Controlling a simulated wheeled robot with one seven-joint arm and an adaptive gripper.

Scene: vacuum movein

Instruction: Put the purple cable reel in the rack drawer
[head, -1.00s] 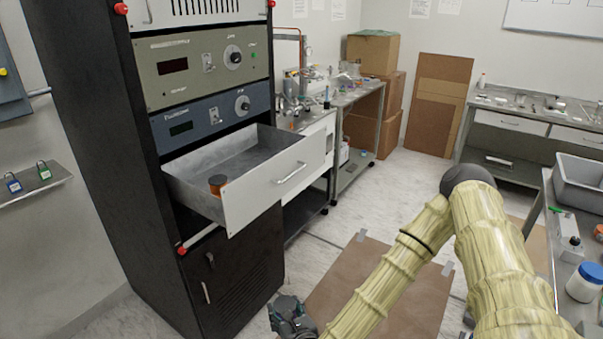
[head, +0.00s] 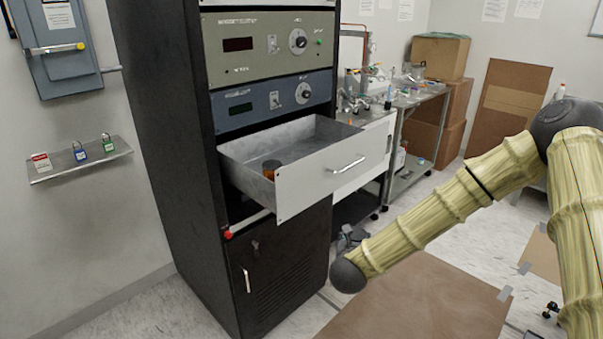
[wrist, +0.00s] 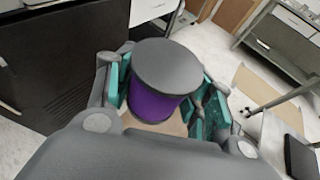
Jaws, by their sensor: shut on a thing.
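The purple cable reel (wrist: 152,104), with a dark grey round end disc, shows in the wrist view. My gripper (wrist: 162,92) is shut on it, with teal-and-grey fingers on both sides. In the head view only a small part of my gripper (head: 350,240) shows behind my arm, and the reel is hidden there. The rack drawer (head: 322,172) is pulled out of the black rack, its light front panel facing right. My gripper is right of the rack and lower than the drawer, outside it.
A shelf with padlocks (head: 82,160) is on the left wall. A bench (head: 410,130) and cardboard boxes (head: 440,60) stand behind. Brown sheet (head: 420,300) covers the floor.

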